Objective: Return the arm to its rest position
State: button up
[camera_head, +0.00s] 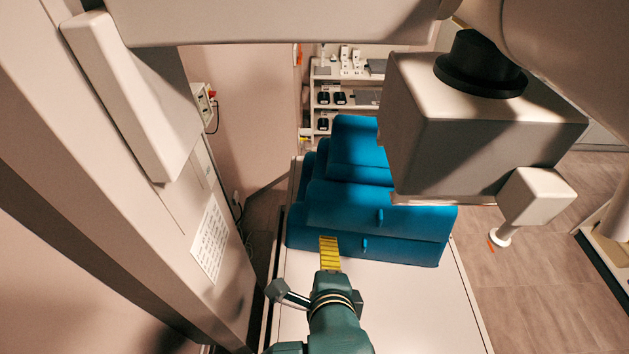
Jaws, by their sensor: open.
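My arm is dark teal and reaches in from the bottom middle of the head camera view. My gripper (325,285) is at its far end, low over the white table, and is open. The wrist hides most of it, so the fingertips do not show clearly. A yellow strip with dark cross lines (328,253) shows just beyond the gripper, in front of the blue cushions. I cannot tell whether it touches the gripper. Nothing can be seen held in the jaws.
Several blue cushions (375,215) are piled on the far part of the white table (430,305). A large box-shaped scanner head (455,150) hangs above right, with a smaller white unit (537,195) beside it. A wall and column stand left. Shelves (345,95) stand behind. Floor shows right.

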jog(key=s+d+r+n+t, duration=0.1)
jog(key=r+n+t, duration=0.3)
jog(key=r, duration=0.6)
jog(key=s+d+r+n+t, duration=0.2)
jog(key=r+n+t, duration=0.2)
jog(key=r+n, duration=0.4)
jog(key=s+d+r+n+t+h+p, duration=0.1)
jog(key=r+n+t, duration=0.3)
jog(key=r, duration=1)
jog(key=s+d+n, duration=0.1)
jog(key=n, duration=0.2)
jog(key=shift+s, duration=0.3)
jog(key=shift+d+h, duration=0.1)
jog(key=shift+h, duration=0.2)
